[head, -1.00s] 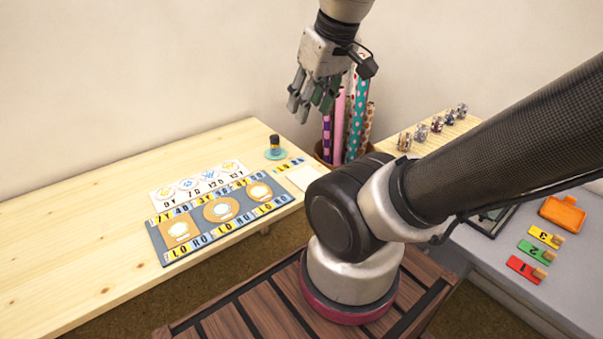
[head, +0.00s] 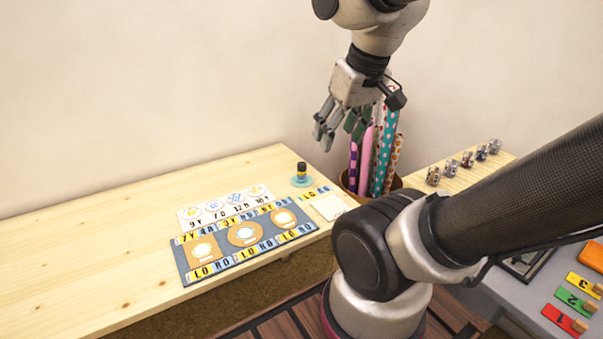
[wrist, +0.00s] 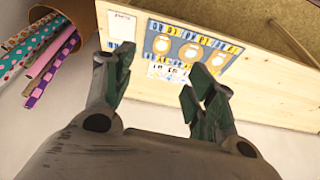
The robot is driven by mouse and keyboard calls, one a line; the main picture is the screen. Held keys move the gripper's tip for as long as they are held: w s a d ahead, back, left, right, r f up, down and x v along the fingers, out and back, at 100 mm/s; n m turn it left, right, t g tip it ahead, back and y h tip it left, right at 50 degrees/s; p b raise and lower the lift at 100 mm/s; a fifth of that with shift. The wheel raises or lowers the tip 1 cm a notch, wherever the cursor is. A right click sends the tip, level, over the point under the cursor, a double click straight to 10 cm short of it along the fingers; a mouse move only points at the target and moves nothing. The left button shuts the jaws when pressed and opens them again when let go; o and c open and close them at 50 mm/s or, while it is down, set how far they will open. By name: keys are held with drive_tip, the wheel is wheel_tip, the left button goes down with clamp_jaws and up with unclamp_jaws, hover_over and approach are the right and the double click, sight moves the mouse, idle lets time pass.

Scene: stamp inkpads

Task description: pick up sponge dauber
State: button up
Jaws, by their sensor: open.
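The sponge dauber (head: 301,169) looks like a small upright cylinder with a dark top and a yellowish band. It stands on a round teal disc (head: 301,182) near the back right of the light wooden table. My gripper (head: 337,132) hangs in the air above and a little right of the dauber in the head view, with its fingers apart and nothing between them. In the wrist view my gripper (wrist: 155,75) also shows spread fingers. I cannot make out the dauber in the wrist view; a finger may hide it.
A grey-blue mat (head: 176,262) with three tan pads lies left of the dauber, a white card (head: 328,207) in front of it. A bin of patterned rolls (head: 378,160) stands close on the right. Several small jars (head: 467,160) stand farther right. The table's left part is bare.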

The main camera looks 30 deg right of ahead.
drive_tip(key=w+d+m+g, duration=0.15)
drive_tip(key=w+m, duration=0.25)
drive_tip(key=w, duration=0.6)
drive_tip(key=m+g, duration=0.3)
drive_tip(key=m, duration=0.8)
hover_over(302, 171)
drive_tip(key=w, duration=0.1)
wheel_tip(302, 171, down, 24)
drive_tip(key=shift+d+r, duration=0.15)
drive_tip(key=shift+r, duration=0.1)
drive_tip(key=shift+m, duration=0.4)
drive_tip(key=f, duration=0.4)
drive_tip(key=shift+w+d, duration=0.2)
drive_tip(key=shift+d, duration=0.05)
wheel_tip(302, 171, down, 5)
drive_tip(key=shift+w+d+f, duration=0.1)
drive_tip(key=shift+f, duration=0.1)
drive_tip(key=c, duration=1.1)
